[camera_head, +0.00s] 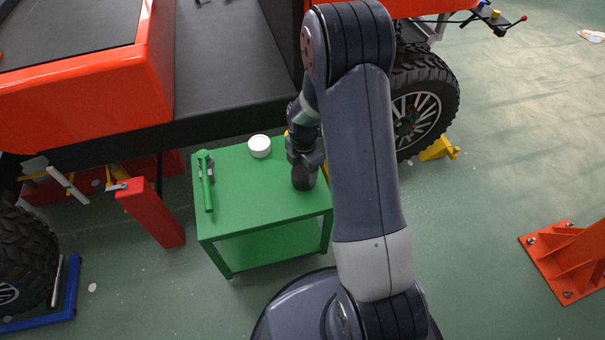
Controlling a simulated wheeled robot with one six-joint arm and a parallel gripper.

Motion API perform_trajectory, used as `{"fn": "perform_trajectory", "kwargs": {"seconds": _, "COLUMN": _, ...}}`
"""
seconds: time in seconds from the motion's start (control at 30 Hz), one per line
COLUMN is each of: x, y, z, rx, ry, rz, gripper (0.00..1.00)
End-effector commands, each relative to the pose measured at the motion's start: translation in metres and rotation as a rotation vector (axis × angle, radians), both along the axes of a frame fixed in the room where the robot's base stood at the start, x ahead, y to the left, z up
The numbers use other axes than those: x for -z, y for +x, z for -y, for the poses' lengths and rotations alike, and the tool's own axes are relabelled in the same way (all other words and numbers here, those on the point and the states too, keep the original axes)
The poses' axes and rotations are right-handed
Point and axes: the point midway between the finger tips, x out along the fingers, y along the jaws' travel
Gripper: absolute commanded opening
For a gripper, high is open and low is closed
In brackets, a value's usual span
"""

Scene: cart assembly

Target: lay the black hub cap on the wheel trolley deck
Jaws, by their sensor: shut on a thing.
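My gripper (304,166) is over the right part of the green table, its fingers mostly hidden by its own dark body. It is shut on a dark round piece (304,182) at its lower end, which looks like the black hub cap. Dark on dark, the border between them is hard to see. I cannot tell whether the piece touches the table top. A low blue frame (70,300) lies by the left wheel at the lower left edge, cut off by the picture; it may be the wheel trolley, and its deck is not clearly seen.
The green table (235,215) carries a white round pot (259,146) and a green-handled tool (207,185). An orange vehicle (90,110) stands behind, with a red stand (150,212) under it. An orange bracket (575,260) is on the floor at right. Open floor lies right of my arm.

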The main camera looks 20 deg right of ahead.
Motion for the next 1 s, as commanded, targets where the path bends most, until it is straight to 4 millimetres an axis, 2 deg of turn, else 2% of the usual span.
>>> {"fn": "perform_trajectory", "kwargs": {"seconds": 0.03, "x": 0.012, "y": -0.001, "z": 0.000, "rx": 0.000, "ry": 0.000, "rz": -0.003, "gripper": 0.38}}
{"fn": "perform_trajectory", "kwargs": {"seconds": 0.1, "x": 0.019, "y": 0.000, "z": 0.000, "rx": 0.000, "ry": 0.000, "rz": -0.001, "gripper": 0.38}}
{"fn": "perform_trajectory", "kwargs": {"seconds": 0.47, "x": 0.023, "y": 0.000, "z": 0.000, "rx": 0.000, "ry": 0.000, "rz": 0.000, "gripper": 0.38}}
{"fn": "perform_trajectory", "kwargs": {"seconds": 0.5, "x": 0.021, "y": 0.000, "z": 0.000, "rx": 0.000, "ry": 0.000, "rz": 0.000, "gripper": 0.68}}
{"fn": "perform_trajectory", "kwargs": {"seconds": 0.73, "x": 0.021, "y": 0.000, "z": 0.000, "rx": 0.000, "ry": 0.000, "rz": 0.000, "gripper": 0.87}}
{"fn": "perform_trajectory", "kwargs": {"seconds": 1.0, "x": 0.019, "y": 0.000, "z": 0.000, "rx": 0.000, "ry": 0.000, "rz": 0.001, "gripper": 0.87}}
